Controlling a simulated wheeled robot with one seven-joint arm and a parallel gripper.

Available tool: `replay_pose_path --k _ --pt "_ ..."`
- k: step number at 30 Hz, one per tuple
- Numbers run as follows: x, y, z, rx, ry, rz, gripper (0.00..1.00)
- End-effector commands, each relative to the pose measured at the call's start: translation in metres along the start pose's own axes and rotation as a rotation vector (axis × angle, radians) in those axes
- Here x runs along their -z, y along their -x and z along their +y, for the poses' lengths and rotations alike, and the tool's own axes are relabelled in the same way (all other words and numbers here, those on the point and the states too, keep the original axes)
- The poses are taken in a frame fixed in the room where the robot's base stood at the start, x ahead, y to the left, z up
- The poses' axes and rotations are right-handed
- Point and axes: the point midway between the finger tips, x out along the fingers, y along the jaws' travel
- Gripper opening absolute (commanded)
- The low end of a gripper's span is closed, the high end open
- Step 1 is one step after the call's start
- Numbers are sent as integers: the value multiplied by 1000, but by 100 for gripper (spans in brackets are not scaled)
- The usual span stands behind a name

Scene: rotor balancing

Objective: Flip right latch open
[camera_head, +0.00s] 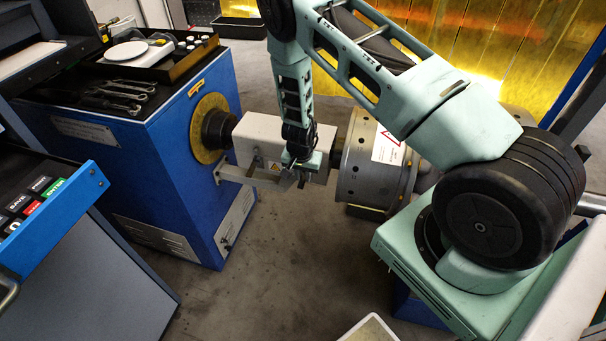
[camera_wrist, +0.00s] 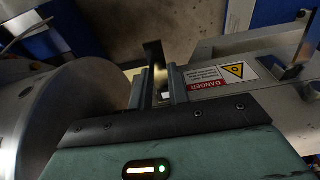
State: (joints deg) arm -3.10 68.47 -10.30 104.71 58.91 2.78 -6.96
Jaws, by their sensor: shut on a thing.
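The pale guard cover (camera_head: 262,130) sits over the shaft between the blue machine and the steel rotor. My gripper (camera_head: 300,179) is at the front face of the cover, near its right end, beside the rotor. In the wrist view my gripper (camera_wrist: 160,88) has its fingers close together, shut on the right latch, which is mostly hidden between them. Whether the latch is flipped cannot be made out. The left latch (camera_head: 257,162) is on the cover's front face, left of my gripper. A red danger label (camera_wrist: 218,80) is on the cover.
The steel rotor (camera_head: 352,172) is close on the right; it fills the left of the wrist view (camera_wrist: 45,125). A blue machine cabinet (camera_head: 165,165) with tools on top stands left. A control panel (camera_head: 60,215) is at front left. The floor (camera_head: 265,265) below is clear.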

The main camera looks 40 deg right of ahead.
Motion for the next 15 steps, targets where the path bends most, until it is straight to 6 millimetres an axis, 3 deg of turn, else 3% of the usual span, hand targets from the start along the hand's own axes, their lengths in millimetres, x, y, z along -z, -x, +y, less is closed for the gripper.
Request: replay_pose_path --k 1,3,15 --pt "-2 -1 0 -1 1 -5 26" --pt "-2 0 0 -1 1 -4 40" --pt "0 9 -1 1 2 0 40"
